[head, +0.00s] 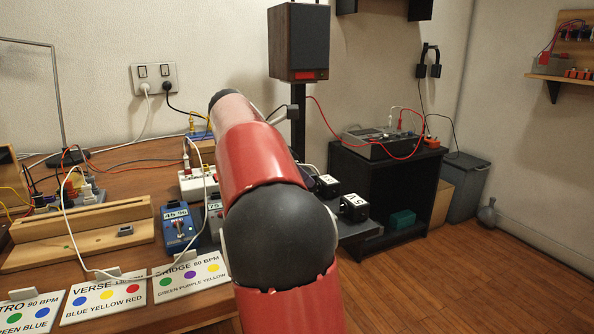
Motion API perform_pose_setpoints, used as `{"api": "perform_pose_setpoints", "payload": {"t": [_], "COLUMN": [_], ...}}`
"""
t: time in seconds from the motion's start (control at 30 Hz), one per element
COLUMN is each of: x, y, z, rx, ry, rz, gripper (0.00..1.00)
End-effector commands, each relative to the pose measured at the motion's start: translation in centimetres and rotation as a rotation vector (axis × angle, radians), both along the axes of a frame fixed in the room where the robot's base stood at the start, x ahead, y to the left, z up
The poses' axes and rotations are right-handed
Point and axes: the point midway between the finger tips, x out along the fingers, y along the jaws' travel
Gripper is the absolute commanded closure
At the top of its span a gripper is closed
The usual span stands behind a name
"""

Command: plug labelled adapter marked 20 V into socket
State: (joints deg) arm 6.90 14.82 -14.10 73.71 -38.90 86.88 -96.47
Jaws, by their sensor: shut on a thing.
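My arm rises through the middle of the head view, and my gripper does not show; it is hidden behind the arm or out of frame. Two black adapter blocks with white labels, one (327,186) partly behind my arm and one (354,208) beside it, sit on a dark surface right of my arm. The labels are too small to read surely, and I cannot make out 20 V. A double wall socket (154,70) holds a white plug (146,88) and a black plug (167,87). A white socket strip (190,184) on the desk is partly hidden by my arm.
The wooden desk (130,178) carries cables, a wooden rack (85,225), a blue device (179,229) and labelled cards (102,298). A speaker (299,42) stands behind my arm. A black shelf (375,185) holds a cabled device (381,143). Floor at right (500,275) is clear.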

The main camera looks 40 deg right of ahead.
Motion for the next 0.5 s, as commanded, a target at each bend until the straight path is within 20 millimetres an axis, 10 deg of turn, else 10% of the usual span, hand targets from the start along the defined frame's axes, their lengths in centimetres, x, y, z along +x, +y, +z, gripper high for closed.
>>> {"api": "perform_pose_setpoints", "payload": {"t": [0.23,0.27,0.5], "x": [0.00,0.00,0.00], "y": [0.00,0.00,0.00], "z": [-0.66,-0.66,-0.59], "rx": [0.000,0.000,0.000], "ry": [-0.001,-0.001,-0.001], "rz": [0.001,0.001,0.001], "gripper": [0.71,0.44,0.20]}}
